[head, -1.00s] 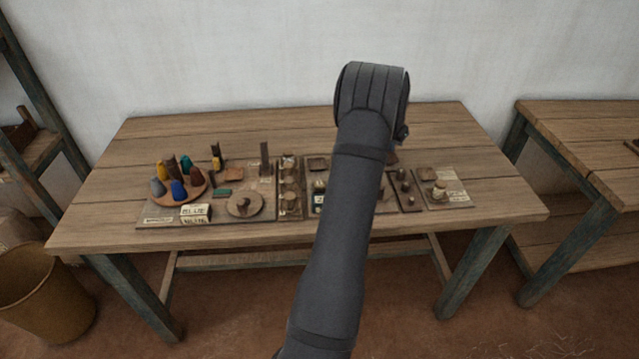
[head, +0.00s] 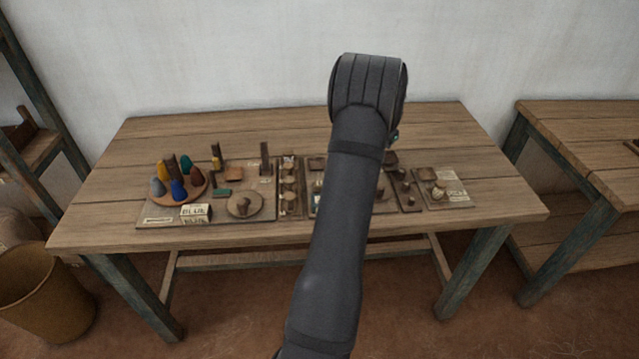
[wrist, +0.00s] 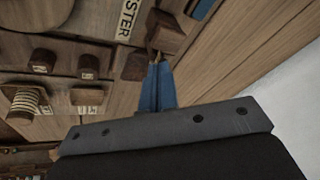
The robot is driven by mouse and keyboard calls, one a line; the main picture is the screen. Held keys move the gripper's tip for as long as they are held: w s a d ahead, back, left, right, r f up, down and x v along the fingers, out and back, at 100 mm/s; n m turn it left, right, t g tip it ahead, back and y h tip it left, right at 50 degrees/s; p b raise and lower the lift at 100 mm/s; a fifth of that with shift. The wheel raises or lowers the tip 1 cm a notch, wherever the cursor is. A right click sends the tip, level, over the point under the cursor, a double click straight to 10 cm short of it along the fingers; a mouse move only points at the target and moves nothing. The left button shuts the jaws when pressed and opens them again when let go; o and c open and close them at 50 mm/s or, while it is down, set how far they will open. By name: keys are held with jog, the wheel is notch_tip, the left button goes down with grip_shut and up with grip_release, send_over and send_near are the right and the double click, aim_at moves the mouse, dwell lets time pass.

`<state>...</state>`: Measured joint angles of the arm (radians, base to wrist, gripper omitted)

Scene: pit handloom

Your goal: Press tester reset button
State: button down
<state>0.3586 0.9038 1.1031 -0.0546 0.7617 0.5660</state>
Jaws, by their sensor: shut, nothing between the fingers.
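In the wrist view my gripper (wrist: 157,62) shows two blue fingers shut together with nothing between them. Their tips are at the lower edge of a brown block (wrist: 168,33), and I cannot tell whether they touch it. A pale label (wrist: 130,20) ending in "STER" lies beside that block. No reset button can be told apart for certain; the block's far side is out of clear view. In the head view my arm hides the gripper and the middle of the boards.
In the wrist view a dark block (wrist: 134,66) and a striped spool (wrist: 27,101) stand left of the fingers.

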jog(key=s+a+r+m+t+y, duration=0.2)
jog(key=s+a+r+m, duration=0.1)
jog(key=s+a+m, duration=0.2)
jog(key=s+a+r+m+t+y, duration=0.2)
jog(key=a+m, duration=0.7)
jog(key=a, duration=0.5)
jog(key=s+r+t, duration=0.1)
jog(key=s+r, duration=0.1)
jog(key=s, duration=0.1)
jog(key=shift+s+a+m, duration=0.15)
jog(key=shift+s+m, duration=0.15)
jog(key=shift+s, duration=0.05)
jog(key=shift+f, duration=4.35)
jog(key=shift+f, duration=0.1)
jog(key=shift+f, duration=0.35)
